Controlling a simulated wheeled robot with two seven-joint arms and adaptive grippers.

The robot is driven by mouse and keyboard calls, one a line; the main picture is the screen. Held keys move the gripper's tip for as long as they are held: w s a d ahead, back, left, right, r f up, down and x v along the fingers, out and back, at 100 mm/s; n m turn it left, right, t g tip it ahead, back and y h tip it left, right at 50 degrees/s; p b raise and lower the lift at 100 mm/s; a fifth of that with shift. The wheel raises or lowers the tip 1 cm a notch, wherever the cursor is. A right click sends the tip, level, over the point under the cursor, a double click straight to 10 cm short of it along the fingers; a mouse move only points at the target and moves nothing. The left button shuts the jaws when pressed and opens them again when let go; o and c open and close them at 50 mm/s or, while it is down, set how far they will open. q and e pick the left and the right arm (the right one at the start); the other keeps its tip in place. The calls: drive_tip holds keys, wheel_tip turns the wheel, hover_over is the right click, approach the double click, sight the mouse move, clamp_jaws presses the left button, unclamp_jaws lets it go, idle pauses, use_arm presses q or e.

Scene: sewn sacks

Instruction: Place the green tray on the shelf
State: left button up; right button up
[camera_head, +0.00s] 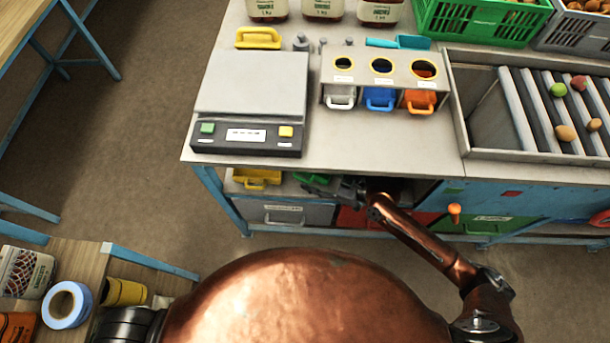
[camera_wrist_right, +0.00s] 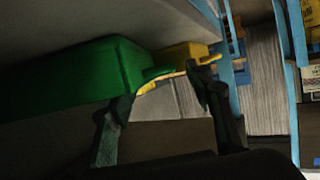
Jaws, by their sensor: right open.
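The green tray (camera_head: 312,178) shows as a small strip under the front edge of the workbench, on the shelf level beside the yellow tray (camera_head: 257,178). In the right wrist view the green tray (camera_wrist_right: 85,78) is large at the left, with the yellow tray (camera_wrist_right: 180,53) beyond it. My right gripper (camera_head: 345,189) is under the tabletop just right of the green tray. In the wrist view its fingers (camera_wrist_right: 162,90) are spread, with the green tray's handle end close to one finger; I cannot tell if they touch. My left gripper is not in view.
The shelf (camera_head: 232,187) lies under the overhanging workbench top (camera_head: 330,150), leaving low headroom. Grey, red and green drawers (camera_head: 285,215) sit below it. A scale (camera_head: 250,110), a bin rack (camera_head: 385,70) and a roller tray (camera_head: 530,156) stand on top.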

drive_tip(key=v, duration=0.8)
idle(1.3)
